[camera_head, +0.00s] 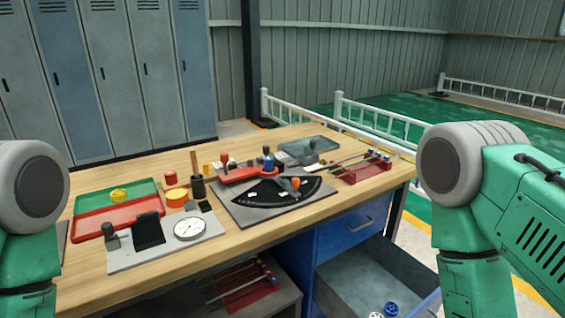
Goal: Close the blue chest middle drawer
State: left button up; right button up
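The blue chest (326,241) stands under the right part of the wooden workbench. Its upper drawer (355,220) is shut and has a metal handle. Below it, a drawer (345,273) is pulled far out, with its grey inside open to view. A blue round part and a white round part lie in it near the bottom edge of the picture. The drawer's front is mostly cut off or hidden behind my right arm. I cannot see any drawer below it. Only upper links of my two arms show, at the left and right edges. Neither gripper is in view.
The wooden workbench (104,274) holds a green and red tray (128,214), a dial gauge plate (160,257), a black fan-shaped fixture (265,207) and a red rod rack (362,172). A lower shelf left of the chest holds another red rack (245,291). White railings (380,122) stand behind.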

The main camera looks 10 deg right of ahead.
aim_at(373, 273)
jog(key=z, duration=1.4)
jog(key=i+u, duration=0.75)
jog(key=u, duration=0.15)
